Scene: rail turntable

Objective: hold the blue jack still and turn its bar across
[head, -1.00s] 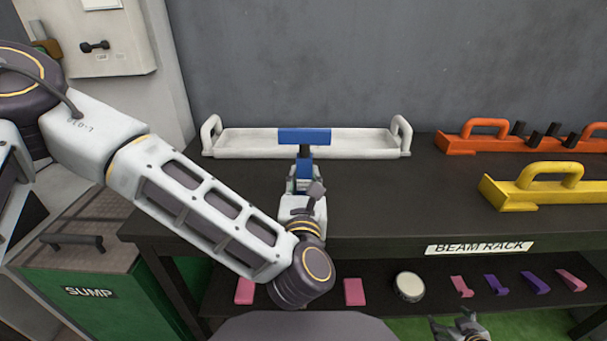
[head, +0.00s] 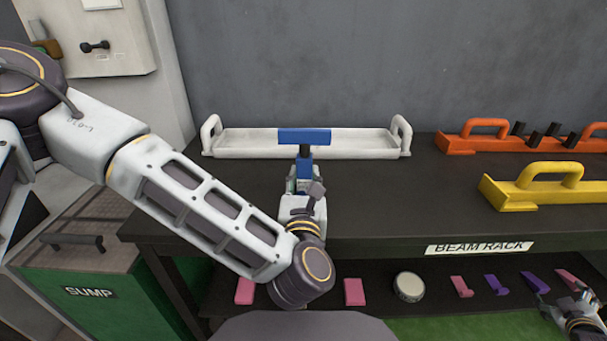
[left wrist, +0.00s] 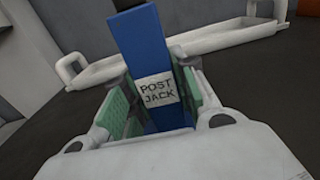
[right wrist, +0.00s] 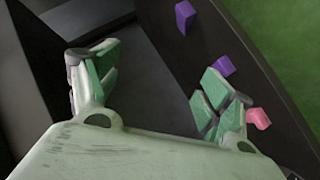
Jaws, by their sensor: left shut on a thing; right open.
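The blue jack (head: 304,169) stands upright on the dark bench in front of the white tray. Its blue bar (head: 304,136) lies left to right across the top of its thin post in the head view. My left gripper (head: 303,182) is shut on the jack's blue body, with a green pad on each side. The left wrist view shows the body (left wrist: 150,55) with a "POST JACK" label between the pads. The jack's foot is hidden by my gripper. My right gripper (head: 565,303) is open and empty, low at the right, in front of the lower shelf and away from the jack.
A white tray (head: 230,143) with end handles stands behind the jack. An orange rack (head: 458,147) with black pegs and a yellow handled beam (head: 515,197) lie at the right. The lower shelf holds several pink and purple blocks and a round tin (head: 408,287).

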